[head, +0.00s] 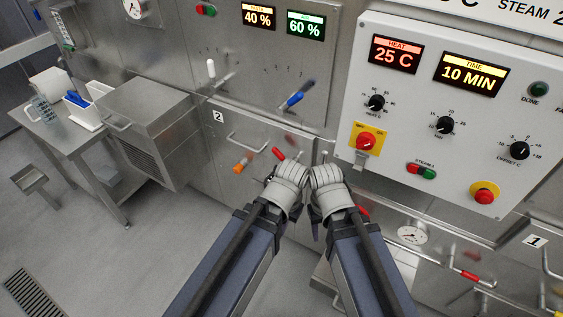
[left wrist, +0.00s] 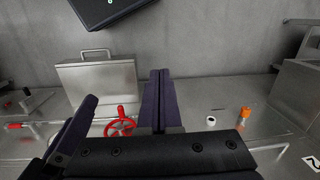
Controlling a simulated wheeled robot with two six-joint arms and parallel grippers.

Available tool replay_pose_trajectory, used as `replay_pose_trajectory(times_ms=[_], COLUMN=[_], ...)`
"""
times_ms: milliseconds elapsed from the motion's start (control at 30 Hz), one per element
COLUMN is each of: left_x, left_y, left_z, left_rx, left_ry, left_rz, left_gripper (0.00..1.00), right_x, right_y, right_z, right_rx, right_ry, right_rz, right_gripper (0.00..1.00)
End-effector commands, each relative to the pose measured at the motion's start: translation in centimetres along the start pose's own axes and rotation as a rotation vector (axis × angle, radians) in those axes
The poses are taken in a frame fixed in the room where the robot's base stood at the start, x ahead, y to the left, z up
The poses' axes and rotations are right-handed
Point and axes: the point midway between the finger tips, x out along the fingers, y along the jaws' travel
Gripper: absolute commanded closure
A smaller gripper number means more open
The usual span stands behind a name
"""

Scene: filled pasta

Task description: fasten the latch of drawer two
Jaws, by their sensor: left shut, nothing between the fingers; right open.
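Drawer two (head: 265,165) is a steel front with a "2" label (head: 218,116) and a bar handle (head: 247,143); it looks shut. A red-gripped lever (head: 278,153) sits at its right part, close to my left gripper (head: 288,178); I cannot tell whether it is the latch or how it is set. An orange knob (head: 240,168) is at lower left of the front. In the left wrist view my left gripper (left wrist: 161,76) is shut and empty. My right gripper (head: 326,181) is open beside the left one; its fingertips are mostly hidden.
The grey control panel (head: 465,170) juts out at right. A blue lever (head: 296,98) and a white-tipped lever (head: 211,68) are above the drawer. A steel cabinet (head: 150,125) and a side table (head: 60,135) stand at left. A red wheel (left wrist: 120,123) shows in the wrist view.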

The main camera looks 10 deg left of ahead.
Motion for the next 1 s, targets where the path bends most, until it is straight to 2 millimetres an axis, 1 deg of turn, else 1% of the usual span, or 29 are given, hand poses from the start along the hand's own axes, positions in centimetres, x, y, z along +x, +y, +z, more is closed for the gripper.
replay_pose_trajectory(times_ms=[167,267,333,467,500,600,800,1000], left_x=[0.1,1.1,2.3,5.5,6.4,8.3,11.2,13.1], left_y=[0.0,0.3,0.7,1.8,2.2,3.1,4.0,3.5], left_z=[0.0,-0.4,-1.0,-2.6,-3.3,-5.0,-8.5,-12.1], left_rx=[-0.001,-0.017,-0.042,-0.120,-0.150,-0.227,-0.382,-0.537], left_ry=[0.000,0.004,0.011,0.030,0.038,0.058,0.099,0.140], left_rz=[0.002,0.028,0.070,0.200,0.249,0.373,0.621,0.869], left_gripper=[1.00,1.00,1.00,1.00,1.00,1.00,1.00,1.00], right_x=[0.1,1.0,2.3,5.7,6.8,9.5,14.7,19.8], right_y=[0.0,-0.1,-0.2,-0.5,-0.6,-0.9,-1.4,-1.9], right_z=[0.0,-0.1,-0.1,-0.3,-0.4,-0.6,-0.9,-1.2], right_rx=[0.000,0.000,0.000,-0.001,-0.001,-0.001,-0.002,-0.003], right_ry=[0.000,0.000,0.000,0.001,0.001,0.001,0.002,0.002], right_rz=[0.000,0.000,0.000,0.000,0.001,0.001,0.001,0.002], right_gripper=[0.50,0.50,0.50,0.50,0.50,0.50,0.50,0.50])
